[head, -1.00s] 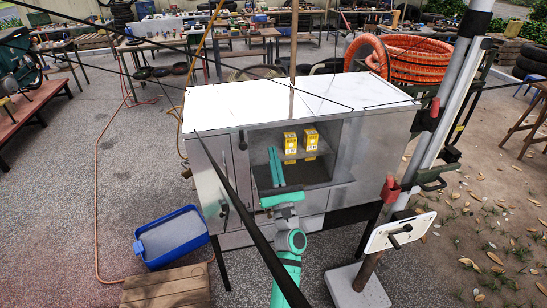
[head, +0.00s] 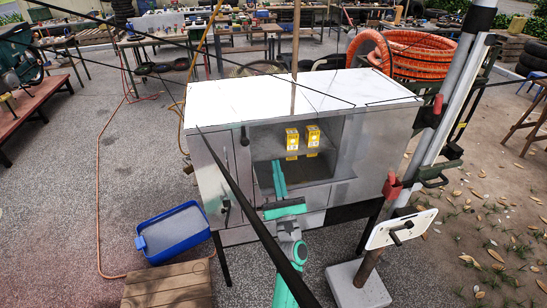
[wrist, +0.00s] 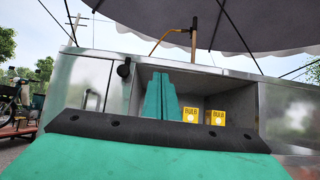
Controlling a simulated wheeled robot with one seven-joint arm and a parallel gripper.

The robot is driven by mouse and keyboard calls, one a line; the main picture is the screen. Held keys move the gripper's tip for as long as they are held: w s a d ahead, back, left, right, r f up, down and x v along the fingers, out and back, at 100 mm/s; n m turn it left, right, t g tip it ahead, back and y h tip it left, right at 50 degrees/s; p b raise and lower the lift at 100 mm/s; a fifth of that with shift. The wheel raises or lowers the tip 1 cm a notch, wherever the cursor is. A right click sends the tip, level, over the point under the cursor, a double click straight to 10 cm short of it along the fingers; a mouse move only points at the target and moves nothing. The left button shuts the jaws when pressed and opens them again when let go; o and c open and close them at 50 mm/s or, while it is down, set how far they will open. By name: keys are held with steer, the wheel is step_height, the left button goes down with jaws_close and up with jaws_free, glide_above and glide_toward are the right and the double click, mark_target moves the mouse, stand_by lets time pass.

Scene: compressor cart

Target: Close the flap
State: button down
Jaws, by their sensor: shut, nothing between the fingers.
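The metal cabinet of the cart (head: 375,150) stands ahead with a white top and an open front compartment (head: 322,172). It also shows in the wrist view (wrist: 232,85). In the wrist view the fingers (wrist: 161,75) stand before the opening, left of the boxes. Whether they touch anything cannot be told. My gripper hides part of the opening's lower edge.
Two yellow bulb boxes (head: 292,138) (head: 312,135) stand inside the compartment. A closed door with a handle (head: 225,211) is at left. A blue bin (head: 172,235) and a wooden pallet (head: 168,286) lie on the ground.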

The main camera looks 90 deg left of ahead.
steer(key=v, duration=0.7)
steer(key=shift+f, duration=0.65)
